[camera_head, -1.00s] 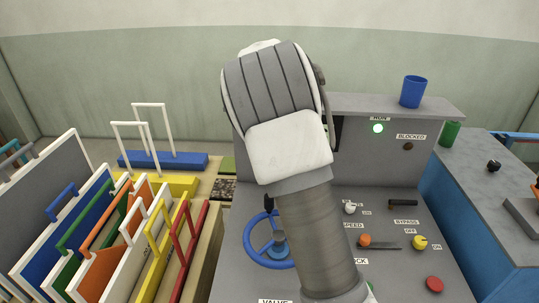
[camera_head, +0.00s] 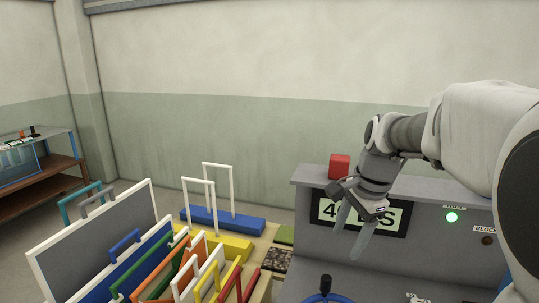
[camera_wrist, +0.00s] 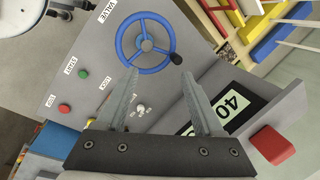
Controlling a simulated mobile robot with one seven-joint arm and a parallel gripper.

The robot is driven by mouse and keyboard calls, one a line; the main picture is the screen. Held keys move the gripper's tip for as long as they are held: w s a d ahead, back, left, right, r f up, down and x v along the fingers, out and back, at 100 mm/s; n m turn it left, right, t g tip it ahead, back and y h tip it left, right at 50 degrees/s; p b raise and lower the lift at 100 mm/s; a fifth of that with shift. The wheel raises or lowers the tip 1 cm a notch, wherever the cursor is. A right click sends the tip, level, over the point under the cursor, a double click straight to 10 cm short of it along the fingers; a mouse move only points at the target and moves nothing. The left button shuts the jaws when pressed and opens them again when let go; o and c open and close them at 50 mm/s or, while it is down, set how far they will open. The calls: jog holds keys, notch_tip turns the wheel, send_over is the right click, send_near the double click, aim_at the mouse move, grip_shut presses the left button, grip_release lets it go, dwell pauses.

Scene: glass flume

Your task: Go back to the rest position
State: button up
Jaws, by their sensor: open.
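My gripper (camera_head: 352,232) is open and empty in the head view, held in front of the console's display (camera_head: 327,210), its fingers pointing down and partly covering the number. In the wrist view my gripper (camera_wrist: 160,98) has its two fingers spread with nothing between the tips. They point toward the blue valve wheel (camera_wrist: 145,43), apart from it as far as I can tell. My arm comes in from the right side of the head view, bent over the console.
A red block (camera_head: 339,166) sits on the console's top ledge (camera_head: 410,187), close to my wrist. Coloured framed panels (camera_head: 180,265) stand in a rack on the left. Red and green buttons (camera_wrist: 64,108) show on the panel.

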jog(key=s+a+n+t+h, duration=0.1)
jog(key=s+a+n+t, duration=0.1)
jog(key=s+n, duration=1.2)
jog(key=s+t, duration=0.1)
jog(key=s, duration=0.4)
jog(key=shift+s+h, duration=0.3)
jog(key=shift+s, duration=0.1)
jog(key=shift+a, duration=0.1)
dwell(1.6)
